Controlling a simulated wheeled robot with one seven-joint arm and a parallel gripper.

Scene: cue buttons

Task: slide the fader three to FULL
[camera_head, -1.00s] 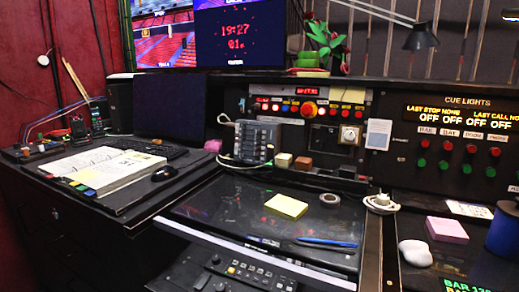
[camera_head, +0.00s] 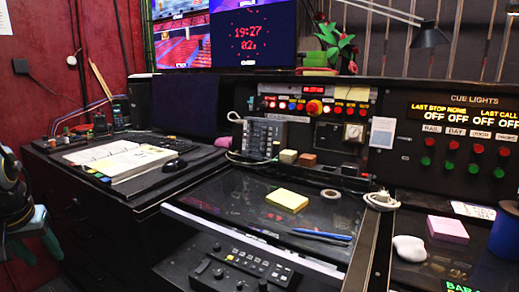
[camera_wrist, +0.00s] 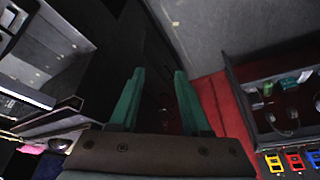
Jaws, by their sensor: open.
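Fader three cannot be picked out at this size. A grey control box (camera_head: 262,138) with rows of small controls stands at the back of the desk, left of the middle. A black control panel (camera_head: 238,268) with knobs and buttons sits low at the front, below the desk's edge. My gripper (camera_head: 36,236) shows at the far left of the head view, well away from both. Its teal fingers are apart and empty in the wrist view (camera_wrist: 158,98).
An open binder (camera_head: 120,160) and a mouse (camera_head: 174,164) lie on the left desk. A yellow note pad (camera_head: 287,200), a blue pen (camera_head: 322,235) and a tape roll (camera_head: 331,194) lie on the middle desk. The cue-lights panel (camera_head: 465,135) stands at the right.

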